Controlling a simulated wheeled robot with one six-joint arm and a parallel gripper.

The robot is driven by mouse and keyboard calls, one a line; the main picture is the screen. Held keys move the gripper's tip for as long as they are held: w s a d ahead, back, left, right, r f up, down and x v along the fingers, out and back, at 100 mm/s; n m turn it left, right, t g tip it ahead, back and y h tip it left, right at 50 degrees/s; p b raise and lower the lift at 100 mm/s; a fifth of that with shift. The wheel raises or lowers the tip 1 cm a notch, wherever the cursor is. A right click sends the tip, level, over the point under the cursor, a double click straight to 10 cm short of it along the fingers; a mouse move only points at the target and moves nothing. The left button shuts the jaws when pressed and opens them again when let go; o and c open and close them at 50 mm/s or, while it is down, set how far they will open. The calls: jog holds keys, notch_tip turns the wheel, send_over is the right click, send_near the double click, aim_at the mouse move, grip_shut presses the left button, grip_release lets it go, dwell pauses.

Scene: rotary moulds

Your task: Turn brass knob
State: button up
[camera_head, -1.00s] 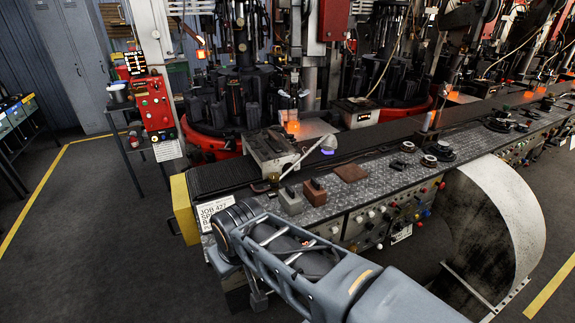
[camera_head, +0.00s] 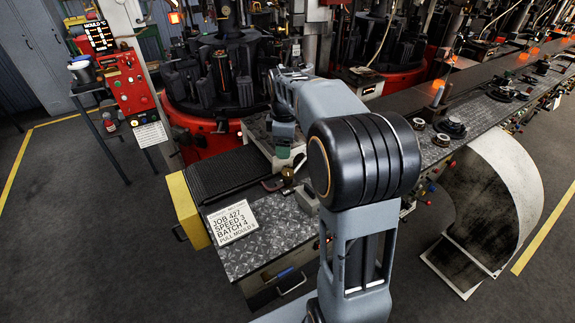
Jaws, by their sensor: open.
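A small brass-coloured knob (camera_head: 288,176) stands on the metal-plate bench top, to the right of the dark belt's near end and above the job card. My gripper (camera_head: 284,150) hangs from the wrist, pointing down, a little beyond and above the knob in the picture. It looks apart from the knob, though the exact gap is hard to judge. Its fingers are small and partly lost against the machine behind; it holds nothing that I can see. My arm hides the bench to the right of the knob.
A job card (camera_head: 236,222) lies on the bench's near end, beside a yellow end block (camera_head: 186,212). A red control box (camera_head: 128,88) stands at left. A red-based mould carousel (camera_head: 205,143) is behind the gripper. A curved pale guard (camera_head: 490,190) stands at right.

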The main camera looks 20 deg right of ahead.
aim_at(288, 172)
jog(key=w+f, duration=0.1)
jog(key=f, duration=0.3)
jog(key=w+d+f+n+p, duration=0.1)
jog(key=f, duration=0.4)
jog(key=w+d+f+n+p, duration=0.1)
jog(key=f, duration=0.4)
jog(key=shift+d+f+g, duration=0.2)
jog(key=shift+g, duration=0.1)
jog(key=shift+c, duration=0.4)
jog(key=c, duration=0.8)
jog(key=shift+c, duration=0.2)
